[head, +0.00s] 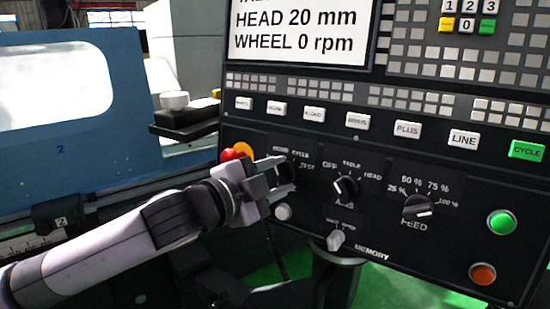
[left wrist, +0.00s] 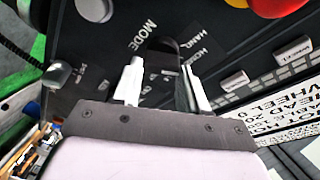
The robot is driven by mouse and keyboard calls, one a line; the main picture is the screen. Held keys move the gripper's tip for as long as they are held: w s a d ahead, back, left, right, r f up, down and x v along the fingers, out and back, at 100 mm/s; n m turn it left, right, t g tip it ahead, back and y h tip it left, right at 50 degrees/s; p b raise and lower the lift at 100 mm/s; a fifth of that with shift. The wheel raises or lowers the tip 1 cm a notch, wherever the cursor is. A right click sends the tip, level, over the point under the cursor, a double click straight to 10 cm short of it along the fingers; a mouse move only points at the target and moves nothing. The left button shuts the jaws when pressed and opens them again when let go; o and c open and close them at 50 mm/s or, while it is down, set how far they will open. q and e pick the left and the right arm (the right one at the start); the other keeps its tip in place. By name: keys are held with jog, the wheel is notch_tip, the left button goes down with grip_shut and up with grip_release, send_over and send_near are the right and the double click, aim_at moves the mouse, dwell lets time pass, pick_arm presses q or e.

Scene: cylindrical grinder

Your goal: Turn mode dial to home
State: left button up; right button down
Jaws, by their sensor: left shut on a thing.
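The mode dial (head: 284,176) is a dark knob at the left of the black control panel, mostly hidden by my left gripper (head: 286,174). In the left wrist view the dark dial (left wrist: 164,55) sits between the two pale fingers of the gripper (left wrist: 163,84), under the printed words MODE, HAND and HOME. My left gripper is shut on the dial, one finger on each side. The direction of the dial's pointer cannot be told. My right gripper is not in view.
The axis dial (head: 346,187) and feed dial (head: 417,206) stand to the right. A white knob (head: 283,212) lies just below the gripper. A red button (head: 228,155) sits at upper left. Green (head: 502,222) and orange (head: 483,273) buttons are at far right.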

pick_arm(q)
jog(key=shift+m+g+p, duration=0.3)
jog(key=shift+m+p, duration=0.3)
jog(key=shift+m, duration=0.4)
jog(key=o, duration=1.1)
jog(key=b+v, duration=0.1)
jog(key=v, duration=0.6)
jog(key=shift+s, duration=0.15)
